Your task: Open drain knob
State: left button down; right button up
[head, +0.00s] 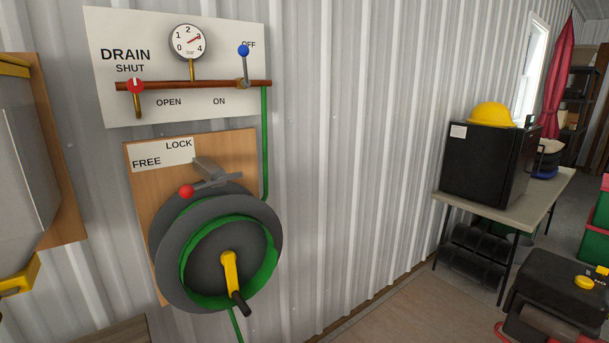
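The drain knob (136,86) is a red round knob with a white mark on its face. It sits at the left end of a copper pipe (205,85) on a white panel (180,37) on the wall. The white mark points up, toward the word SHUT; OPEN is printed below right. A short brass spout hangs under the knob. A round gauge (188,42) above the pipe has a red needle near 3. A blue-knobbed lever (243,54) at the right end stands up by OFF. Neither of my grippers is in view.
Below the panel, a hose reel (168,255) with green hose and a yellow crank (231,275) sticks out from a wooden board. A red-tipped lever (188,191) sits above it. A grey box (22,165) stands at the left. A table (545,208) stands at the right.

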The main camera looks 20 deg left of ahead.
aim_at(134, 85)
jog(key=j+u, duration=0.1)
jog(key=u, duration=0.3)
jog(key=j+u, duration=0.15)
jog(key=u, duration=0.25)
jog(key=j+u, duration=0.15)
jog(key=u, duration=0.3)
jog(key=l+z, duration=0.15)
jog(key=l, duration=0.3)
jog(key=i+l+z, duration=0.2)
jog(key=l, duration=0.25)
jog(key=k, duration=0.1)
